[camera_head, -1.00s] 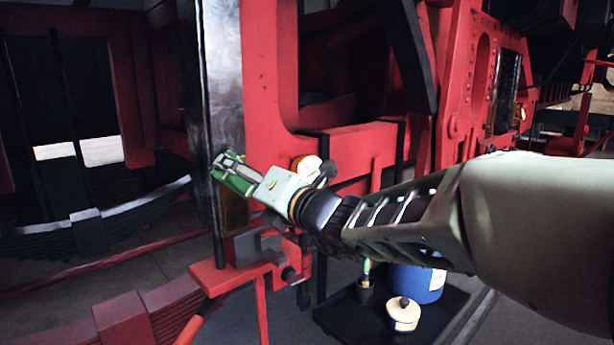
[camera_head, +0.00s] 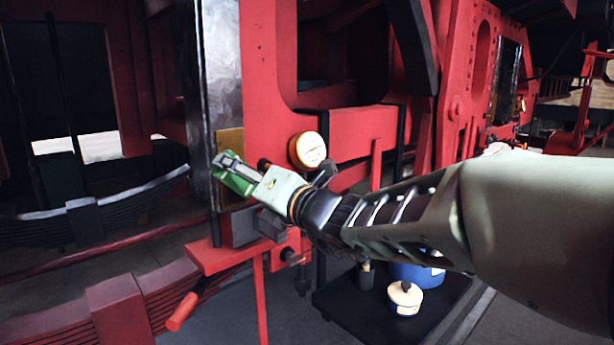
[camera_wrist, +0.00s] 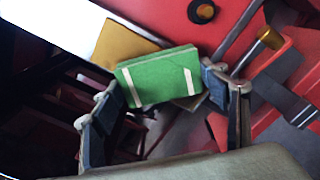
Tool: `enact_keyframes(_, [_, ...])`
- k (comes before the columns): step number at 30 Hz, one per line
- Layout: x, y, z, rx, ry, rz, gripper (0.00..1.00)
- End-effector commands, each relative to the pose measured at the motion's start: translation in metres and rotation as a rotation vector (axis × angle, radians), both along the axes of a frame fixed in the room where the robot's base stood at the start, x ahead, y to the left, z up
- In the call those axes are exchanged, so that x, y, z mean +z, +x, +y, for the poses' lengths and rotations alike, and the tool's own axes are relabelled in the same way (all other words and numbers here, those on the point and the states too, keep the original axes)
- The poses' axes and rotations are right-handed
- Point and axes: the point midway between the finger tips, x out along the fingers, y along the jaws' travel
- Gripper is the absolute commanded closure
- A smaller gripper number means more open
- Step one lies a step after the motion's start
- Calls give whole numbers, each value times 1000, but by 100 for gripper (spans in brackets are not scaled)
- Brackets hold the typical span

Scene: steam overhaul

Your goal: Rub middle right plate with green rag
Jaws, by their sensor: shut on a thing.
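My gripper (camera_head: 237,173) is shut on the green rag (camera_head: 230,184), a folded block with white stripes in the wrist view (camera_wrist: 158,78). A brass-yellow plate (camera_head: 229,140) is on the dark, shiny upright face at the red frame's edge. It shows at upper left in the wrist view (camera_wrist: 120,42). The rag overlaps the plate's middle part in the head view, with plate showing above and a little below. I cannot tell whether rag and plate touch. No other plate is clear to me.
A round yellow-rimmed dial (camera_head: 308,150) is just right of my gripper. A red bracket (camera_head: 215,256) with a dark clamp lies below it. A black tray (camera_head: 345,312) on the floor holds a blue container (camera_head: 415,272) and a cream lidded pot (camera_head: 404,298).

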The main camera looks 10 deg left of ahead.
Motion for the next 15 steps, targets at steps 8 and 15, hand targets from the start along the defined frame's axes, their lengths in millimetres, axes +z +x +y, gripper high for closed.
enact_keyframes(8, [-30, 1, 1, 0, -1, 1, 51])
enact_keyframes(15, [-37, 1, 1, 1, -2, 1, 51])
